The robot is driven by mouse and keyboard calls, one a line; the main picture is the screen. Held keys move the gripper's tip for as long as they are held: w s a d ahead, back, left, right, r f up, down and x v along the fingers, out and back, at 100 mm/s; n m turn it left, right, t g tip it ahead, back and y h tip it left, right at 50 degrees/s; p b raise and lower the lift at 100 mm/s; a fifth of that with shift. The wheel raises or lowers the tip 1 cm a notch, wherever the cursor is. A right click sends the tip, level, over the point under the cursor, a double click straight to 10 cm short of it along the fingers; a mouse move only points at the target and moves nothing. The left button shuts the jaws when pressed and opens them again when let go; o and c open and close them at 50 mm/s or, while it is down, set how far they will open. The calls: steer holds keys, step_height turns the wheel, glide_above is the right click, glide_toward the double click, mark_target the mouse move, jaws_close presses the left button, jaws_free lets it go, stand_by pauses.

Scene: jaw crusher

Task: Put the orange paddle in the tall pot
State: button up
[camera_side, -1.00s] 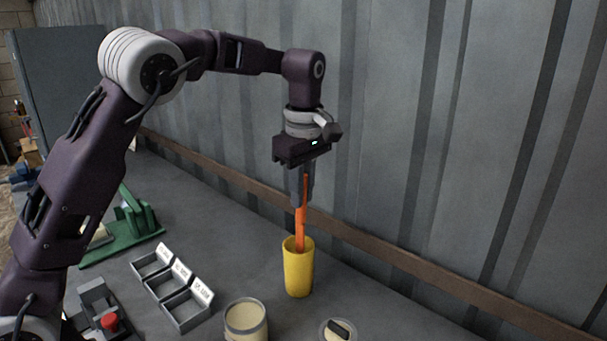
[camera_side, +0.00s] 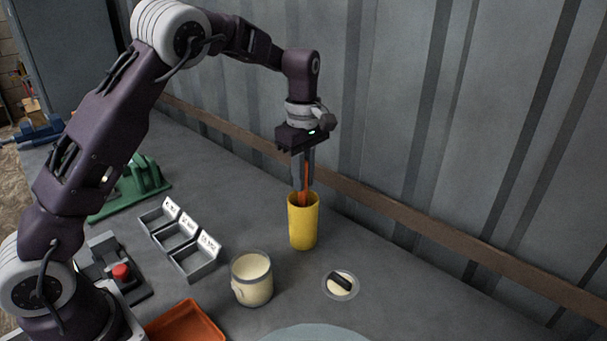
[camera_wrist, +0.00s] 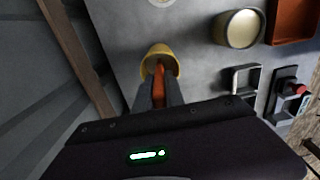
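The tall yellow pot (camera_side: 303,228) stands upright on the grey bench, below my gripper (camera_side: 303,184); its rim also shows in the wrist view (camera_wrist: 150,52). My gripper points down and is shut on the orange paddle (camera_side: 305,196). In the wrist view the paddle (camera_wrist: 158,82) sits between the two fingers (camera_wrist: 159,98) and reaches into the pot's mouth. The paddle's lower part is hidden inside the pot, so I cannot tell whether it touches the bottom. The fingertips are close above the rim.
A cream jar (camera_side: 252,280) and a small round dish with a dark item (camera_side: 341,284) stand in front of the pot. Labelled grey bins (camera_side: 178,237), a red-button box (camera_side: 120,275) and an orange tray (camera_side: 187,325) lie left. The corrugated wall (camera_side: 450,120) rises behind.

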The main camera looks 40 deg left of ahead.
steer(key=o, duration=0.5)
steer(key=shift+c, duration=0.2)
steer(key=s+a+r+m+t, duration=0.2)
steer(key=s+a+r+m, duration=0.15)
steer(key=r, duration=0.45)
steer(key=s+d+r+m+t, duration=0.1)
steer(key=s+d+r+m, duration=0.15)
steer(key=s, duration=0.35)
steer(key=s+d+r+m+t, duration=0.1)
steer(key=s+d+r+m, duration=0.15)
steer(key=s+r, duration=0.2)
steer(key=s+d+f+m, duration=0.1)
steer(key=s+m, duration=0.3)
steer(key=s, duration=0.5)
steer(key=s+d+f+m+t, duration=0.1)
steer(key=s+f+m, duration=0.1)
steer(key=s+m, duration=0.3)
steer(key=s, duration=0.4)
steer(key=shift+s+f+t, duration=0.2)
steer(key=shift+f+t, duration=0.1)
steer(key=shift+m, duration=0.25)
